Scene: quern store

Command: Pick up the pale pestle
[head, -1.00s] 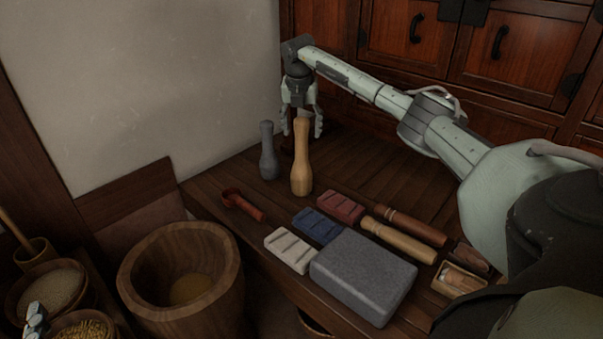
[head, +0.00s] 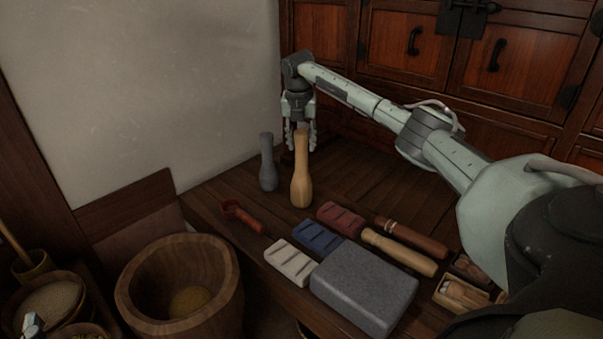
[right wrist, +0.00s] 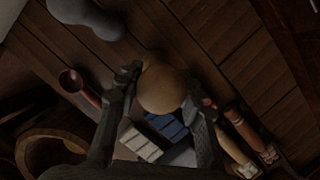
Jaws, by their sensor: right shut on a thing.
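The pale pestle (head: 301,183) stands upright on the dark wooden table, narrow end up. My right gripper (head: 301,138) is at its top, pointing down, with its fingers closed in around it. In the right wrist view, the pestle's round tan top (right wrist: 162,88) sits between the two fingers of the right gripper (right wrist: 163,98).
A grey pestle (head: 268,165) stands close on the left. A red scoop (head: 243,216), blue (head: 318,237), red (head: 341,217) and white (head: 291,262) grooved blocks, a grey stone slab (head: 364,287) and a lying pale wooden handle (head: 400,252) are nearer. A large mortar (head: 135,290) stands lower left.

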